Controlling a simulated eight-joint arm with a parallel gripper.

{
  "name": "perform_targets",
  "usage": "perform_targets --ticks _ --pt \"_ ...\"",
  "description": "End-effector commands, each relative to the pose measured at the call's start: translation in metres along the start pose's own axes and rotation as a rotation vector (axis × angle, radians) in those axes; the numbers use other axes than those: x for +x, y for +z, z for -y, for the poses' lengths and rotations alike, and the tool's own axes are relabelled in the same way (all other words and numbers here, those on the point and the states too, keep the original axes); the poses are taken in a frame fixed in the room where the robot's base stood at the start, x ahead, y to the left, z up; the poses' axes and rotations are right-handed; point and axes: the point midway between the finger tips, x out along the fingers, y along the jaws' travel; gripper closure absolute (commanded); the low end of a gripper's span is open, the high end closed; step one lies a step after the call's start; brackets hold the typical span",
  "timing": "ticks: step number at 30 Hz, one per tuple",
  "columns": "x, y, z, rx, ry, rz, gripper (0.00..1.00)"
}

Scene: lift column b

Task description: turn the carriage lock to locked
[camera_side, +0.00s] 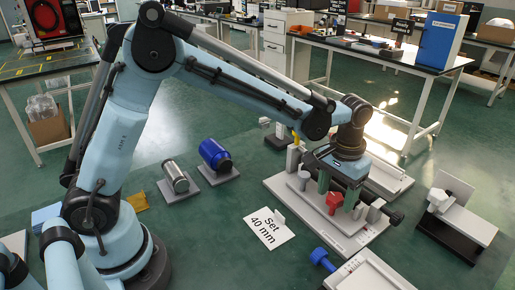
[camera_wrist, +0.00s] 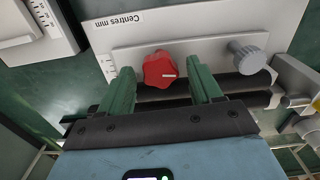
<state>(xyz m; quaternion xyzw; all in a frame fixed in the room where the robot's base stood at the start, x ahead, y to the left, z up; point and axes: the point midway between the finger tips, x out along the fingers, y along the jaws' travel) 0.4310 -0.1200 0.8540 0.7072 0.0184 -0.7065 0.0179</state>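A red lobed knob, apparently the carriage lock (camera_wrist: 158,66), sits on a pale plate and carries a short white mark on its right side. It also shows in the side view as the red knob (camera_side: 334,198) under my wrist. My gripper (camera_wrist: 161,58) is open, with green fingers to the left and right of the knob in the wrist view. Gaps show between fingers and knob. In the side view my gripper (camera_side: 337,187) points down at the fixture (camera_side: 290,200). I see no locked or unlocked marking, so I cannot tell the lock's state.
A grey knob (camera_wrist: 250,55) stands right of the red one. A "Centres mm" label (camera_wrist: 118,18) is on the plate. A "Set 40 mm" card (camera_side: 268,230) lies left of the fixture. A blue cylinder (camera_side: 214,154) and a metal cylinder (camera_side: 175,176) sit on stands further left.

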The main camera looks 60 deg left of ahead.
Motion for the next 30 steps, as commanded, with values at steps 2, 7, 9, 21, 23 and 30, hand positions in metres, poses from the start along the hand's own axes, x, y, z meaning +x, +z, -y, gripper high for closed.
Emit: perform_targets --ticks 2,7,9,21,23,30 --pt "-0.0002 0.0000 0.0000 0.000 0.000 0.000 0.49" --pt "-0.0003 0.0000 0.0000 0.000 0.000 0.000 0.75" --pt "-0.0003 0.0000 0.0000 0.000 0.000 0.000 0.85" --pt "-0.0007 -0.0003 -0.0003 0.197 0.001 0.001 0.91" --pt "-0.0007 -0.0003 -0.0003 0.231 0.001 0.001 0.91" --pt "-0.0009 -0.0003 -0.0004 0.265 0.001 0.001 0.91"
